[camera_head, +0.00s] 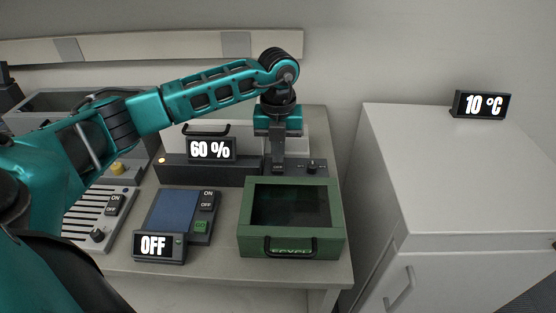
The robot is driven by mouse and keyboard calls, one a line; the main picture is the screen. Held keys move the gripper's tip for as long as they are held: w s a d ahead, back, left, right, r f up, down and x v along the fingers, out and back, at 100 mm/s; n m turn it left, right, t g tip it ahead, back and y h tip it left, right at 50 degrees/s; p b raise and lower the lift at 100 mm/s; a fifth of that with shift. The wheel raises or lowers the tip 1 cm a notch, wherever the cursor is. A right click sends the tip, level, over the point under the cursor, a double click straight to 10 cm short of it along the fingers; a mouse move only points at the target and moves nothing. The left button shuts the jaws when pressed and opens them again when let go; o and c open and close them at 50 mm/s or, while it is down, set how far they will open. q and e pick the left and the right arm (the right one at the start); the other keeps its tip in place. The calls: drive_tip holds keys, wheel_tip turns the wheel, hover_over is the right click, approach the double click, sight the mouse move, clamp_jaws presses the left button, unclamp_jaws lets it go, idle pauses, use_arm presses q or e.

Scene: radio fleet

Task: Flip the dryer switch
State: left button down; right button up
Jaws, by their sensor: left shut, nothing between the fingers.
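A white unit with a dark front panel (215,173) stands at the back of the bench with a "60 %" display (209,149). I take it for the dryer, though no name on it is readable. My left gripper (277,168) points down over the right part of this panel, its fingers shut and empty. It covers part of the panel, between small markings too tiny to read. I cannot tell whether the fingertips touch a switch there. A black knob (312,166) sits just right of the fingers. My right gripper is not in view.
A green box with a dark window (292,246) stands in front of the gripper. Left of it is a blue-topped device (173,211) with an ON/OFF rocker and "OFF" display (153,246). A slatted unit (95,222) is further left. A white cabinet (460,180) carries a "10 °C" display (481,105).

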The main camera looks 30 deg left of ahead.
sight(278, 168)
use_arm(q)
wheel_tip(278, 168, up, 5)
drive_tip(key=p, duration=0.3)
drive_tip(key=shift+s+f, duration=0.1)
idle(0.6)
